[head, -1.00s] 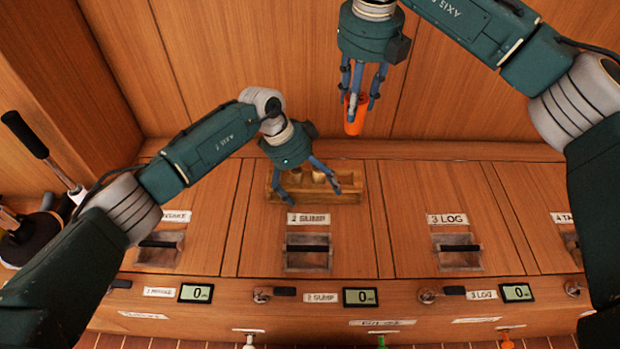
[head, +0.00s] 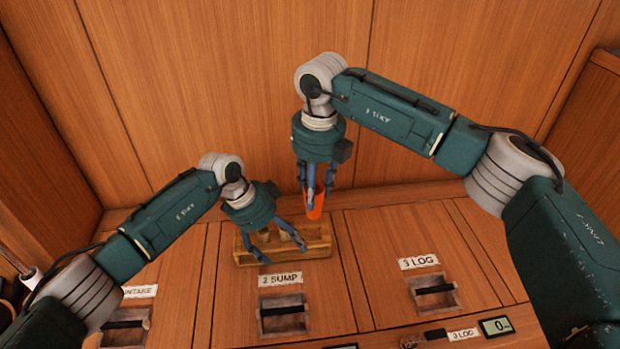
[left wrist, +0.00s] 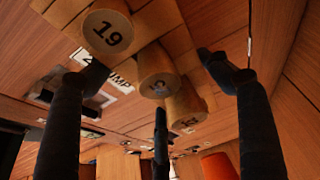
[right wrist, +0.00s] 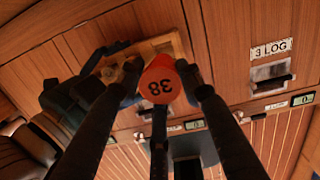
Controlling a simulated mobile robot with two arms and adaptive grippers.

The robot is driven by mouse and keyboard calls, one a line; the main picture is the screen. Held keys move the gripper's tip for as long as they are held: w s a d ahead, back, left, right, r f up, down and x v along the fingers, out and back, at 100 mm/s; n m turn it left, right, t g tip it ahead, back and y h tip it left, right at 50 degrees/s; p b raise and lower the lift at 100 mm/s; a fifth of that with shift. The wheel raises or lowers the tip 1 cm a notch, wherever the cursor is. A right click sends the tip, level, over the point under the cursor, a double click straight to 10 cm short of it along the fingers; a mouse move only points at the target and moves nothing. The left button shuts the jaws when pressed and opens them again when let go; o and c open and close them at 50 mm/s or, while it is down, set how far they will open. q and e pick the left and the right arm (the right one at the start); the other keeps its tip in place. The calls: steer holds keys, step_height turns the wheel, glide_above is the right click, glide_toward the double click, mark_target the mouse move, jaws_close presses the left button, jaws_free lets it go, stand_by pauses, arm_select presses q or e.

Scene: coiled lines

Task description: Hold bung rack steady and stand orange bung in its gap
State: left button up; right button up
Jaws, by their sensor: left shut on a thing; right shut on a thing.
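The wooden bung rack (head: 319,248) lies on the bench top behind the 2 SUMP label. My left gripper (head: 283,250) reaches down over it and is shut on it, with wooden bungs between its fingers. The left wrist view shows a bung marked 19 (left wrist: 107,32) and two more bungs (left wrist: 156,72) beside it. The rack's gap is not clearly visible. My right gripper (head: 317,197) is shut on the orange bung (head: 315,210), holding it just behind the rack's right end. The bung's end marked 38 (right wrist: 157,88) faces the right wrist camera.
Lidded hatches with recessed handles (head: 283,313) line the bench in front of the rack, including 3 LOG (head: 434,291). The wooden back wall (head: 220,90) rises close behind. The bench top right of the rack (head: 385,230) is clear.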

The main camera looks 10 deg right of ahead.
steer(key=shift+f, duration=2.95)
steer(key=shift+f, duration=2.5)
steer(key=o, duration=1.6)
steer(key=shift+o, duration=0.2)
steer(key=shift+r, duration=0.1)
steer(key=shift+r, duration=3.4)
arm_select(q)
steer(key=o, duration=1.4)
